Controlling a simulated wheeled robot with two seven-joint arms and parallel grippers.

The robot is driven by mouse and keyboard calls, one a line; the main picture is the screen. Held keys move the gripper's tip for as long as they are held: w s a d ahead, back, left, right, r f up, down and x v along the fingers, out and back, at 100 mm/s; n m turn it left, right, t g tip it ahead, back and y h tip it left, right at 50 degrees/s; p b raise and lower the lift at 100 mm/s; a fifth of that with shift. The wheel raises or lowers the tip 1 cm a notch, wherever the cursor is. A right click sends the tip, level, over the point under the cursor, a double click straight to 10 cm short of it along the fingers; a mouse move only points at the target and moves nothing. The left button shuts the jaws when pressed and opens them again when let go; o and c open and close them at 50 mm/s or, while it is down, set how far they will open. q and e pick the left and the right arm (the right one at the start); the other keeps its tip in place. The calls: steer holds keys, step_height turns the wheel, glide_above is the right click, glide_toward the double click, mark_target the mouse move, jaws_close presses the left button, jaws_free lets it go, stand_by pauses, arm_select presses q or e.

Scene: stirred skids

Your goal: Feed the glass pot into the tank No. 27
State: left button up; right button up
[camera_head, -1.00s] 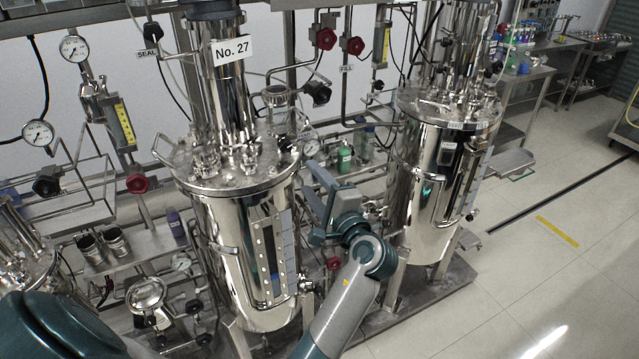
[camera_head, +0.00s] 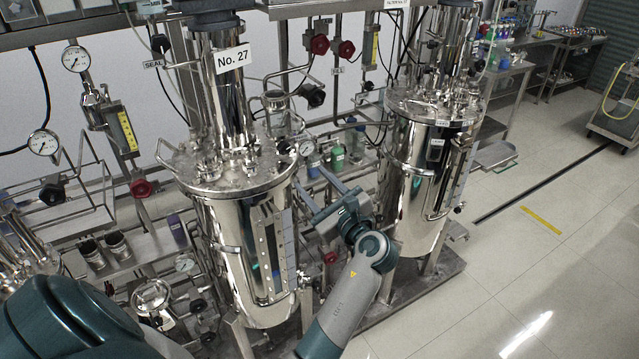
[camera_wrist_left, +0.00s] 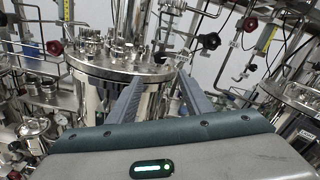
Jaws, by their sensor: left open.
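Tank No. 27 (camera_head: 248,240) is a tall shiny steel vessel left of centre in the head view, with a white number sign (camera_head: 232,59) on its column. Its flat lid, crowded with fittings, also shows in the left wrist view (camera_wrist_left: 118,66). My left gripper (camera_head: 311,177) is open and empty, just right of the tank, its fingers reaching toward the gap behind it. In the left wrist view the two spread fingers (camera_wrist_left: 157,80) stand in front of the tank. I cannot make out the glass pot in either view. My right gripper is not in view.
Pipes, gauges and red valve knobs line the back and left.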

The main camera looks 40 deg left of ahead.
arm_select(q)
steer(key=shift+m, duration=0.4)
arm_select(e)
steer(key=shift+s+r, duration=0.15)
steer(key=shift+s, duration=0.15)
